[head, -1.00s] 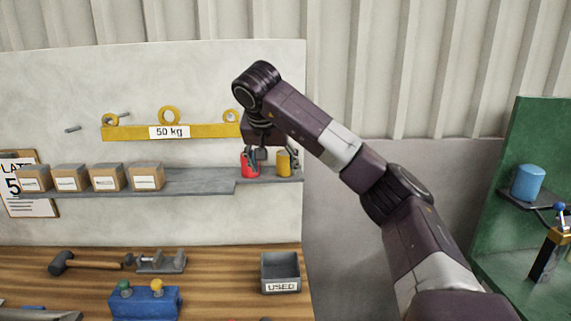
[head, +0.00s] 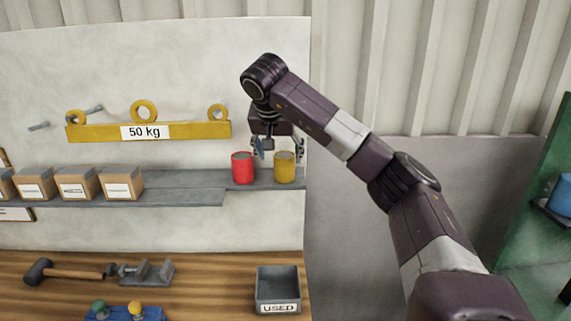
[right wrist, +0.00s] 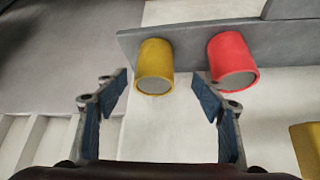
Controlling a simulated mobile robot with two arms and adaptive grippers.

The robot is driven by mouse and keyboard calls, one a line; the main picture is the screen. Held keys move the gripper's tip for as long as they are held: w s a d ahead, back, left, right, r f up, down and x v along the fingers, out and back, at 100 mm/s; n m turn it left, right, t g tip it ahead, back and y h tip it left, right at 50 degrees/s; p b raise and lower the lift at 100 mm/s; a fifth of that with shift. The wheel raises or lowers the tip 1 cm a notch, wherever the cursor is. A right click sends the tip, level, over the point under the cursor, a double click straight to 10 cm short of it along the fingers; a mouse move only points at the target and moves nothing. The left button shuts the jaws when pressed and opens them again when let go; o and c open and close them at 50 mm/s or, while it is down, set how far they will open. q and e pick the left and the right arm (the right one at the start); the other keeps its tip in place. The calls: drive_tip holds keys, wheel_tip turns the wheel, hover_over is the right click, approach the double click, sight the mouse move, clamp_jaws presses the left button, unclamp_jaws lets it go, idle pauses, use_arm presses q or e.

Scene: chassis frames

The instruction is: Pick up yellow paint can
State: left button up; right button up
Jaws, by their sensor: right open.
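The yellow paint can (head: 285,168) stands upright at the right end of the grey wall shelf (head: 185,188), just right of a red can (head: 243,168). My right gripper (head: 279,149) is open and empty, with its fingertips at about the height of the yellow can's top in the head view. In the right wrist view, the yellow can (right wrist: 155,66) lies ahead, between the lines of the open fingers (right wrist: 162,92), nearer the left one. The red can (right wrist: 232,62) is just right of the right finger. No contact with the yellow can shows. My left gripper is out of view.
Cardboard boxes (head: 78,184) line the shelf's left part. A yellow 50 kg bar (head: 190,130) with rings is on the wall above. Below, the wooden bench (head: 215,285) holds a "USED" bin (head: 278,290), a mallet (head: 65,272) and a vise (head: 147,271).

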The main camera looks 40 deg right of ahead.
sight(284, 156)
drive_tip(key=shift+w+d+f+p, duration=0.15)
drive_tip(key=shift+d+f+p, duration=0.4)
drive_tip(key=shift+d+p, duration=0.45)
drive_tip(key=x, duration=0.3)
drive_tip(key=shift+p, duration=0.35)
drive_tip(key=shift+w+d+f, duration=0.2)
drive_tip(key=shift+s+a+r, duration=0.1)
drive_tip(key=shift+a+r, duration=0.05)
drive_tip(key=shift+a, duration=0.1)
drive_tip(key=shift+c, duration=0.8)
drive_tip(key=shift+d, duration=0.1)
drive_tip(key=c, duration=1.3)
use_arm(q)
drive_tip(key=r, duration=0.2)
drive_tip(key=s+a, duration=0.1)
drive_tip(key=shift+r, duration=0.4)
